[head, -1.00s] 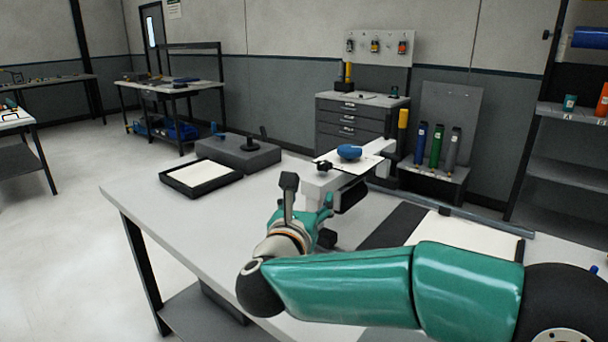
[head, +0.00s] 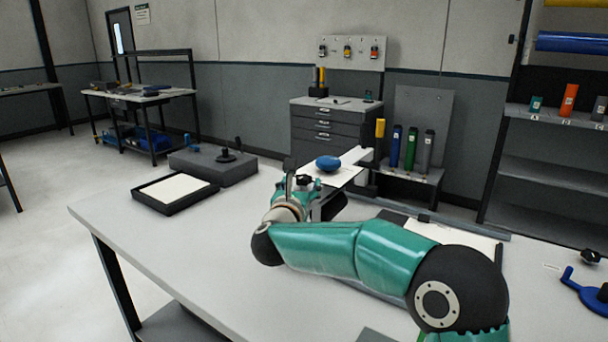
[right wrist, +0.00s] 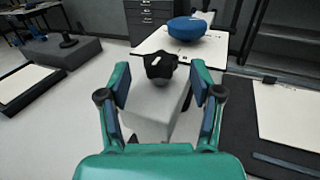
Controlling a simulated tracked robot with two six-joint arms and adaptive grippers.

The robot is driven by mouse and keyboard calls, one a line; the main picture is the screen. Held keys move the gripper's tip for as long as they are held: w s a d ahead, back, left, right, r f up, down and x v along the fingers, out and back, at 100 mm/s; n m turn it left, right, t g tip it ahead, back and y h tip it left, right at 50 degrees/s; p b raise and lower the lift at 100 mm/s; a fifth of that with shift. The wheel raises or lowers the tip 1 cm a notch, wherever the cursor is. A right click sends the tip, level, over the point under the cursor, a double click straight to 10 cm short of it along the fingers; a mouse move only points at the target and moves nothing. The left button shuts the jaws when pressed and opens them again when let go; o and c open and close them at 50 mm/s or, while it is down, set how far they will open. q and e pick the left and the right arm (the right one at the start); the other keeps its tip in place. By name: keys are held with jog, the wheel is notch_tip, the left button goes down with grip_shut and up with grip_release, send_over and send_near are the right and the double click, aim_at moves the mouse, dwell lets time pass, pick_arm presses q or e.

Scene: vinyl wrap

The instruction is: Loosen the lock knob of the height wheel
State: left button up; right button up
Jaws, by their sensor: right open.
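My right gripper (right wrist: 161,84) is open and empty. Its two fingers are spread to either side of the knob in the picture, with the knob a little beyond the tips. In the head view my right gripper (head: 295,189) partly hides the fixture. My left gripper is out of view.
A black-rimmed tray (head: 174,193) and a grey box with a black knob (head: 213,166) lie left on the table. A blue tool (head: 588,287) lies far right. The table's front left is clear.

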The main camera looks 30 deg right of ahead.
aim_at(302, 183)
jog(key=shift+p+x, duration=0.35)
jog(key=shift+x, duration=1.35)
